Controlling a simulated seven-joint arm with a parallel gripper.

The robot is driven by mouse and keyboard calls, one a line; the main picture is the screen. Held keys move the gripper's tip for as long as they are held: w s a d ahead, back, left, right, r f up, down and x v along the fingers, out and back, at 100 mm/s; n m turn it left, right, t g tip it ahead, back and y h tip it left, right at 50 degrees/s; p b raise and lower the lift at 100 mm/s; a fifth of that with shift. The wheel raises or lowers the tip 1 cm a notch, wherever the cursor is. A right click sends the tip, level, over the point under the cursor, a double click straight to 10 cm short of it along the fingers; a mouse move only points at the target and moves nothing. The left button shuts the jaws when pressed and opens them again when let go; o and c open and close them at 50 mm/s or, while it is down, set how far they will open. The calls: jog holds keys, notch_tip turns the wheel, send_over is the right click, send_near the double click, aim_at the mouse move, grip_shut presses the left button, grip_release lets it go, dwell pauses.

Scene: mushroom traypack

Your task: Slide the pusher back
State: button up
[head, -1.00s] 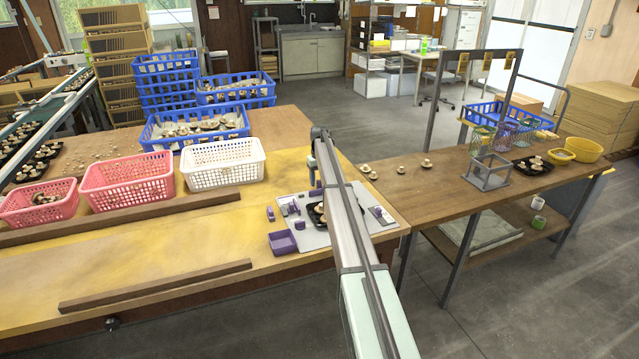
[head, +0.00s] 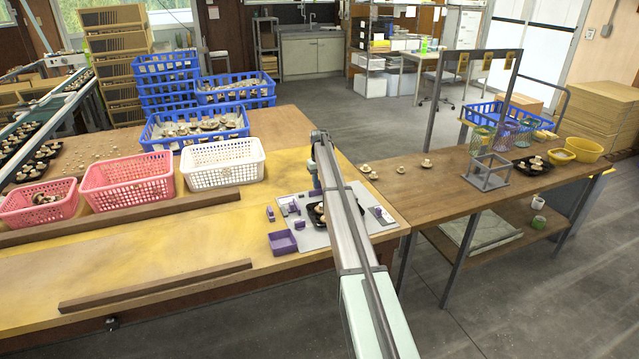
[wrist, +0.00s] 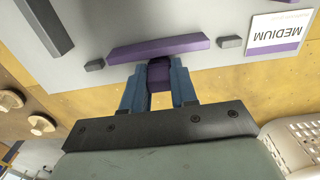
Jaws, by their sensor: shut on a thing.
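The pusher is a long purple bar (wrist: 158,48) with a short purple block handle (wrist: 158,72), on the grey board in the wrist view. My gripper (wrist: 159,78) is shut on this handle, with one blue finger on each side. The bar lies just beyond the fingertips, between two small dark grey blocks. In the head view my own arm hides most of the gripper and the pusher. A black tray of mushrooms (head: 316,208) on the grey board (head: 316,241) is partly hidden behind the arm.
A "MEDIUM" card (wrist: 279,33) lies on the board, and a dark grey bar (wrist: 43,25) lies at the upper left in the wrist view. A purple bin (head: 283,243) stands at the board's near left corner. A white basket (head: 222,160) stands to the left.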

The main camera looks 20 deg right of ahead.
grip_shut()
jog(key=shift+w, duration=0.8)
jog(key=o, duration=0.8)
grip_release()
jog(key=shift+o, duration=0.2)
jog(key=shift+r, duration=0.1)
notch_tip(320, 180, up, 14)
